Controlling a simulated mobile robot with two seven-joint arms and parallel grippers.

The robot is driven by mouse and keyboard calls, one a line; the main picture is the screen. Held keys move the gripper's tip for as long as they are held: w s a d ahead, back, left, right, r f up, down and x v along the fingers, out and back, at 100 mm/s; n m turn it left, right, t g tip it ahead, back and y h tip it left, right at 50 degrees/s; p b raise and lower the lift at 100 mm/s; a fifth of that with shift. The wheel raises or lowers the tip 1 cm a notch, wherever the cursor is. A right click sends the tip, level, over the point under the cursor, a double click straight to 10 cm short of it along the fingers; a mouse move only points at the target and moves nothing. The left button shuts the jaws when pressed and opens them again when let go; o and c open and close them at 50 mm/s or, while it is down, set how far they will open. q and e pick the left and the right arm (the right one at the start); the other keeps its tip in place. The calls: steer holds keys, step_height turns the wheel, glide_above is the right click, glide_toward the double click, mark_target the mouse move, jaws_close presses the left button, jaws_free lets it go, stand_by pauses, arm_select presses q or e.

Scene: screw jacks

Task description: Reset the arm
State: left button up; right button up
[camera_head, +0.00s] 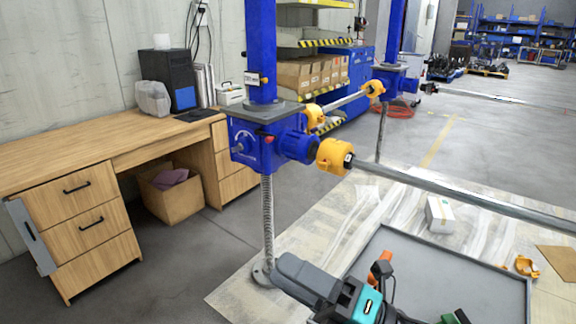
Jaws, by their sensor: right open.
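My right gripper (306,279) shows at the bottom middle, a dark grey shape with a black and teal part behind it. It is above the tray's near left side and the floor, and appears empty. My left gripper is out of view. The near blue screw jack (257,142) stands on a threaded spindle with a round foot plate. A yellow coupling (334,155) joins it to a long grey shaft (440,187). A second blue screw jack (396,82) stands farther back, with another yellow coupling (374,89).
A white box (440,214) and a yellow part (526,266) lie nearby. A wooden desk (75,155) stands left. The shaft crosses the right side; floor is clear between desk and jack.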

steer(key=w+d+f+m+t+h, duration=0.1)
steer(key=d+f+m+t+h, duration=0.5)
steer(key=m, duration=0.5)
steer(key=w+d+f+m+t+h, duration=0.2)
steer(key=d+f+m+h, duration=0.2)
steer(key=f+m+h, duration=0.5)
steer(key=s+d+f+m+g+h, duration=0.3)
steer(key=s+d+f+m+g, duration=0.3)
steer(key=s+f+m, duration=0.5)
step_height(320, 180, down, 2)
steer(key=shift+d+f+m+h+p, duration=0.15)
steer(key=shift+d+m+h+p, duration=0.25)
steer(key=shift+m, duration=0.6)
